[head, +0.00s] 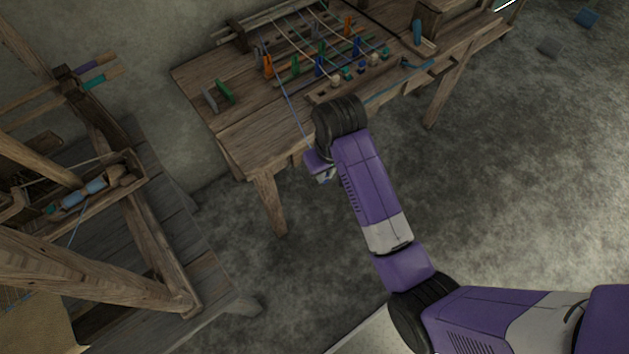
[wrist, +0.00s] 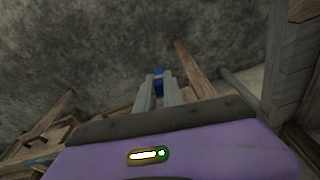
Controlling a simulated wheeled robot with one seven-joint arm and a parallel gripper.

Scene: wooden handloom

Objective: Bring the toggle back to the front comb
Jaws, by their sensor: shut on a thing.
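My gripper (head: 322,174) hangs past the front edge of the wooden table, low and partly hidden by my own wrist. In the wrist view my gripper's fingers (wrist: 157,92) are closed around a small blue toggle (wrist: 158,73), whose end shows between the tips. In the head view the toggle cannot be made out. A pale blue cord (head: 288,98) runs from the pegs across the tabletop to my gripper. The front comb seems to be the slotted wooden strip (head: 318,97) along the table's front, with several small toggles and knobs along it; my wrist hides part of its surroundings.
The table (head: 240,135) carries several coloured pegs with cords strung between them. A green block (head: 225,92) lies at its left. A loom frame (head: 150,255) with a tray of blue spools stands at left. The floor (head: 520,130) at right is mostly clear.

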